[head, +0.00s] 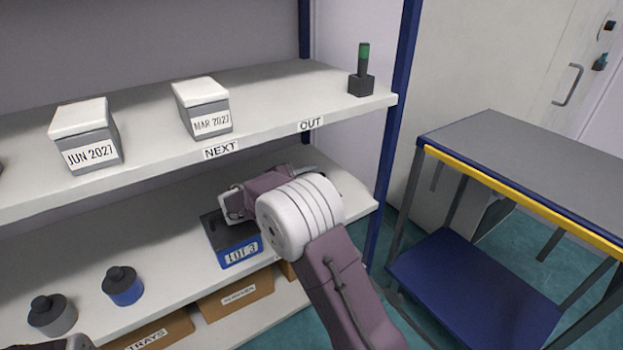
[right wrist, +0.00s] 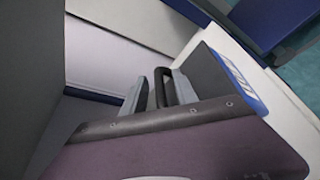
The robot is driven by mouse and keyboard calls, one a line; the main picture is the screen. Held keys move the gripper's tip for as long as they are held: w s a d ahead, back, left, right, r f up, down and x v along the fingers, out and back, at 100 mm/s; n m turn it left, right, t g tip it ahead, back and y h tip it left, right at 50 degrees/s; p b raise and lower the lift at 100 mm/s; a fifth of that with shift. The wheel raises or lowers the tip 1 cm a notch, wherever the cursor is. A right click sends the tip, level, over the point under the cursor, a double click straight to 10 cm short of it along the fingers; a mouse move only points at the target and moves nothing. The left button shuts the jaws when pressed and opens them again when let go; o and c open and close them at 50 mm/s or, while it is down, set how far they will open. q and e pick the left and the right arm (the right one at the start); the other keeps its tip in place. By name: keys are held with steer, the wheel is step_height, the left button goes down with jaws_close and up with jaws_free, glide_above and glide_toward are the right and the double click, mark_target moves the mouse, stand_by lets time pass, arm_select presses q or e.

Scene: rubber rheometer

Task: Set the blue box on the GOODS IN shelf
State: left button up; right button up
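The blue box (head: 238,249), dark grey above with a blue front marked LOT 3, is at the front edge of the lower shelf (head: 175,262). In the right wrist view its dark side and blue label (right wrist: 240,82) show. My right gripper (right wrist: 163,92) has its fingers on either side of the box's black handle and looks shut on it. In the head view my right wrist hides the fingers. I cannot tell whether the box rests on the shelf or is just above it. A bit of my left arm (head: 76,343) shows at the bottom left; its fingers are not clear. No GOODS IN label is readable.
The upper shelf (head: 270,103), labelled NEXT and OUT, holds two dated boxes (head: 90,140) (head: 205,108) and a green-topped tool (head: 362,72). A blue-based pot (head: 122,288) and a grey pot (head: 52,316) stand left on the lower shelf. A yellow-edged trolley (head: 530,165) stands right.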

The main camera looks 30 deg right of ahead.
steer(key=shift+a+r, duration=0.15)
steer(key=shift+r, duration=0.1)
steer(key=p+v, duration=0.3)
steer(key=v, duration=0.8)
steer(key=shift+a+p, duration=0.35)
steer(key=shift+a, duration=0.05)
steer(key=shift+s, duration=0.15)
steer(key=s+d+f+m+g+y, duration=0.1)
steer(key=s+f+m+g+y, duration=0.6)
steer(key=s+f, duration=0.8)
steer(key=s+a+f+m+t+y, duration=0.1)
steer(key=s+a+m+t+y, duration=0.1)
steer(key=s+a+m+y, duration=0.3)
steer(key=shift+s+a+f+m+t+y, duration=0.35)
steer(key=shift+s+y, duration=0.4)
steer(key=shift+y, duration=0.35)
